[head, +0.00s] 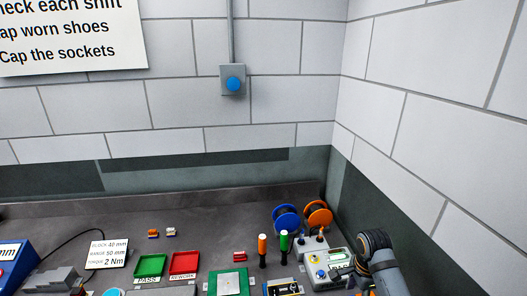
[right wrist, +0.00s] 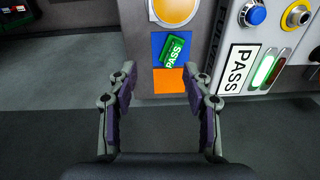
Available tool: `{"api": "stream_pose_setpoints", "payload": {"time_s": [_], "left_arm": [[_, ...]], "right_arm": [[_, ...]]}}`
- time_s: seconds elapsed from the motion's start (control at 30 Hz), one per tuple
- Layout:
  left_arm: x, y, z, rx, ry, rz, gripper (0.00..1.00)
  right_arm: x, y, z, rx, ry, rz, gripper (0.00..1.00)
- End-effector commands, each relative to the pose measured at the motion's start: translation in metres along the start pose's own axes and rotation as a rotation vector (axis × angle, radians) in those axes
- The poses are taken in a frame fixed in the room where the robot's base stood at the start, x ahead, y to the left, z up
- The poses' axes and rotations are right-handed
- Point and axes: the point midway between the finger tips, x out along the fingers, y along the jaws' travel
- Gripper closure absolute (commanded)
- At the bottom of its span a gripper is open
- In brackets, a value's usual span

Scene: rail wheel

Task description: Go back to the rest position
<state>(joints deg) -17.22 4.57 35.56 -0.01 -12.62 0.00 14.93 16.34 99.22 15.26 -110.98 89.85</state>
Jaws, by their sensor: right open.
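My right gripper (right wrist: 159,72) is open in the right wrist view, with its two fingers apart and nothing between them. A green PASS tag (right wrist: 175,51) lies tilted on a blue square beyond the fingertips, apart from them. An orange square (right wrist: 170,81) is just below the blue one. In the head view my right arm comes up at the lower right, beside the grey control box (head: 328,276); its fingers are too small there to make out. My left gripper is not in the head view.
The bench holds a green tray (head: 150,266), a red tray (head: 184,263), orange-handled (head: 262,247) and green-handled (head: 284,243) tools, and blue (head: 286,218) and orange (head: 318,215) wheels. The right wall stands close to my right arm.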

Motion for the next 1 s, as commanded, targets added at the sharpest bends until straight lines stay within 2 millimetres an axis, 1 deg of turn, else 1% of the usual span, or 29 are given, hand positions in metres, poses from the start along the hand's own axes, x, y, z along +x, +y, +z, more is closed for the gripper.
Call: {"api": "stream_pose_setpoints", "payload": {"time_s": [0.03,0.1,0.2,0.3,0.5,0.77,0.8,0.97,1.0], "left_arm": [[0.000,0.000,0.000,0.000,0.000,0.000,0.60],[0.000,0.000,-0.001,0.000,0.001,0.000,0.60],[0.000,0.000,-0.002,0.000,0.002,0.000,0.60],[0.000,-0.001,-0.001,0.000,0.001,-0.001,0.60],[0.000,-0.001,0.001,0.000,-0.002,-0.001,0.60],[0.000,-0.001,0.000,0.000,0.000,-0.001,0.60],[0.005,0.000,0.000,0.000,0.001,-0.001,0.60],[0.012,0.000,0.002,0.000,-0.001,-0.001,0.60],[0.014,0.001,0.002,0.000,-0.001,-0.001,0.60]], "right_arm": [[0.016,0.024,0.013,-0.171,0.009,-0.016,0.50],[0.027,0.050,0.027,-0.433,0.033,-0.055,0.50],[0.032,0.080,0.041,-0.725,0.070,-0.095,0.50],[0.031,0.103,0.050,-0.941,0.103,-0.121,0.50],[0.022,0.139,0.061,-1.266,0.170,-0.152,0.50],[0.001,0.175,0.068,-1.605,0.262,-0.163,0.50],[0.019,0.172,0.067,-1.606,0.259,-0.158,0.50],[0.072,0.165,0.064,-1.598,0.242,-0.144,0.50],[0.086,0.165,0.063,-1.597,0.238,-0.140,0.50]]}}
